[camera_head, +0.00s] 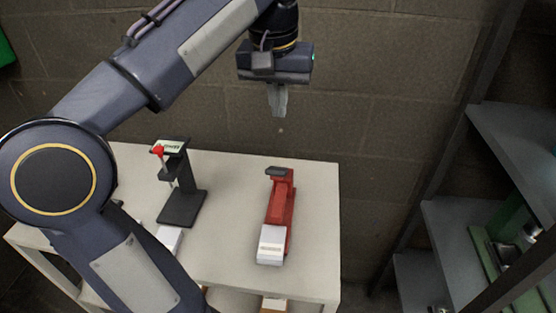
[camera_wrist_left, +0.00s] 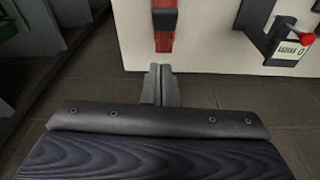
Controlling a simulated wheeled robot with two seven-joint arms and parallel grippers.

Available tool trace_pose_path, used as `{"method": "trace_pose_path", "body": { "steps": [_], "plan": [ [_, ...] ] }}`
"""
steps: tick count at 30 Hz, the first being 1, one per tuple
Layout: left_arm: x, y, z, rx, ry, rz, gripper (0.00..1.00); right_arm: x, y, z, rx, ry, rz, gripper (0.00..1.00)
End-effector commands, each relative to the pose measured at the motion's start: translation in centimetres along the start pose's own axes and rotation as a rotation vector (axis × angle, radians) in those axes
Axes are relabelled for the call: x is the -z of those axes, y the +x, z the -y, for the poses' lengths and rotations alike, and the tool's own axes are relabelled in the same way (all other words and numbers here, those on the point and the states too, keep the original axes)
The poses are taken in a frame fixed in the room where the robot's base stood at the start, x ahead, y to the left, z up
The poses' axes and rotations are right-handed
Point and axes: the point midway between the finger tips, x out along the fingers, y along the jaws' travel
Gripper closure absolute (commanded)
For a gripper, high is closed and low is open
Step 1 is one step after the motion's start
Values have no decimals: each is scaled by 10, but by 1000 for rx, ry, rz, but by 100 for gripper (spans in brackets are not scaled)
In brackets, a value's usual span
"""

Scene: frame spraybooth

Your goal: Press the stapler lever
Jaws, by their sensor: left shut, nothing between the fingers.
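The red stapler (camera_head: 276,215) lies on the white table with its dark lever end (camera_head: 278,171) toward the wall and a white block (camera_head: 271,246) at its near end. In the left wrist view the stapler (camera_wrist_left: 164,40) shows at the top, partly cut off by the frame, with its dark lever end (camera_wrist_left: 165,18) in sight. My left gripper (camera_head: 279,112) is shut and empty, pointing down. In the head view it appears beyond the stapler's lever end, apart from it. In the left wrist view its fingertips (camera_wrist_left: 160,70) are together just below the stapler. My right gripper is not in view.
A black stand with a red knob (camera_head: 158,150) is on the white table (camera_head: 227,200), left of the stapler. A brick wall (camera_head: 380,120) rises behind. Grey shelves (camera_head: 460,222) stand at the right. The table around the stapler is mostly clear.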

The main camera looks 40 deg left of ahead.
Motion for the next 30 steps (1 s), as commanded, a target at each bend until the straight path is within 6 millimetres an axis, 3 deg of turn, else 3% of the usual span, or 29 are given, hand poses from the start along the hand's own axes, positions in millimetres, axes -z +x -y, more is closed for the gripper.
{"method": "trace_pose_path", "body": {
  "steps": [6,19,23,30],
  "plan": [
    [14,-8,2,30,-69,23,100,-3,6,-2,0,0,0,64],
    [15,-8,3,34,-78,26,100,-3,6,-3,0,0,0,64],
    [14,5,4,34,-78,26,100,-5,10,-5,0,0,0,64],
    [12,54,6,36,-78,29,100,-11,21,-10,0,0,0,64]
  ]
}}
